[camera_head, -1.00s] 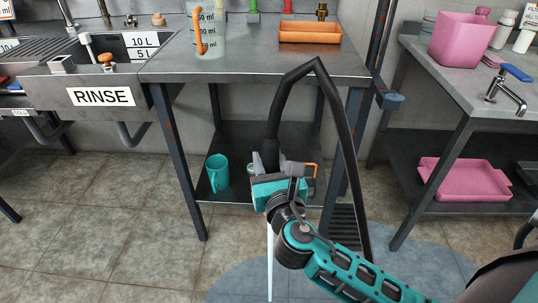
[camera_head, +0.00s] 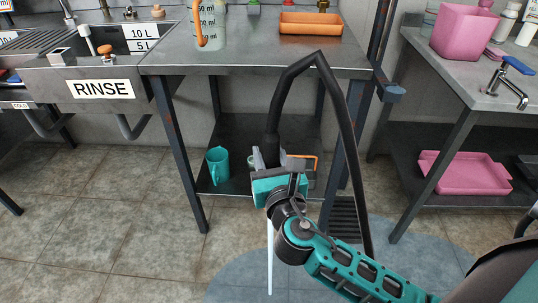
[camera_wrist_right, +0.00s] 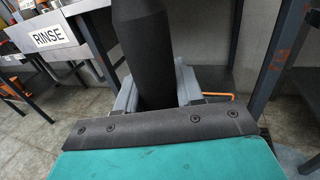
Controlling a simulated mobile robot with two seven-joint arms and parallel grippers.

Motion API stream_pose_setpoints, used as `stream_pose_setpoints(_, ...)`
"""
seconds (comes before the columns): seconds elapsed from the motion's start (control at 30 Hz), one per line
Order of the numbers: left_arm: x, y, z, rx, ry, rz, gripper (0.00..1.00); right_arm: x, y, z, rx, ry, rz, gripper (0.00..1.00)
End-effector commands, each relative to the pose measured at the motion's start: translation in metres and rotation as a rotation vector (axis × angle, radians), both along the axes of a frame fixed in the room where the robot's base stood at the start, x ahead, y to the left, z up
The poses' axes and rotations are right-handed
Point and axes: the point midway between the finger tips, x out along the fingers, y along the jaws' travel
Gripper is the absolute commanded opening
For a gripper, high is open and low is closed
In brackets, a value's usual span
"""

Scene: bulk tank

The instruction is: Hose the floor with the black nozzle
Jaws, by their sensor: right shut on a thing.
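The black nozzle (camera_head: 272,146) stands upright in my right gripper (camera_head: 268,162), which is shut on it. In the right wrist view the nozzle (camera_wrist_right: 145,55) rises between the grey fingers (camera_wrist_right: 155,88). Its black hose (camera_head: 338,110) arches up and falls to the right. A thin white stream (camera_head: 270,250) runs straight down below the gripper to the floor. The tiled floor (camera_head: 110,240) has blue-grey patches at the bottom (camera_head: 240,282) and right (camera_head: 405,240). The nozzle's mouth is hidden behind the gripper. My left gripper is not in view.
A steel table (camera_head: 250,62) stands ahead, with a teal mug (camera_head: 218,166) on its lower shelf. A dark floor grate (camera_head: 343,220) lies near its right leg. The sink labelled RINSE (camera_head: 101,89) is at left. A pink tray (camera_head: 465,178) sits under the right bench.

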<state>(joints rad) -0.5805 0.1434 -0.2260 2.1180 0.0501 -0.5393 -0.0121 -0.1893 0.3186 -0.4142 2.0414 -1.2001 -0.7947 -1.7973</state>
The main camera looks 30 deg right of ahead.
Motion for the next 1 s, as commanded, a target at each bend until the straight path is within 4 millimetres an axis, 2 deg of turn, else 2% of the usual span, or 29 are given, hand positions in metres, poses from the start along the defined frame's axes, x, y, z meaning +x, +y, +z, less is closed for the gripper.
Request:
stream_pose_setpoints(0.6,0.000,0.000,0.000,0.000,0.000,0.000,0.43,0.000,-0.001,0.001,-0.001,-0.002,0.000,0.00)
stream_pose_setpoints(1.0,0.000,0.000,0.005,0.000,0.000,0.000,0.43,-0.010,-0.016,0.001,0.000,-0.001,0.000,0.00)
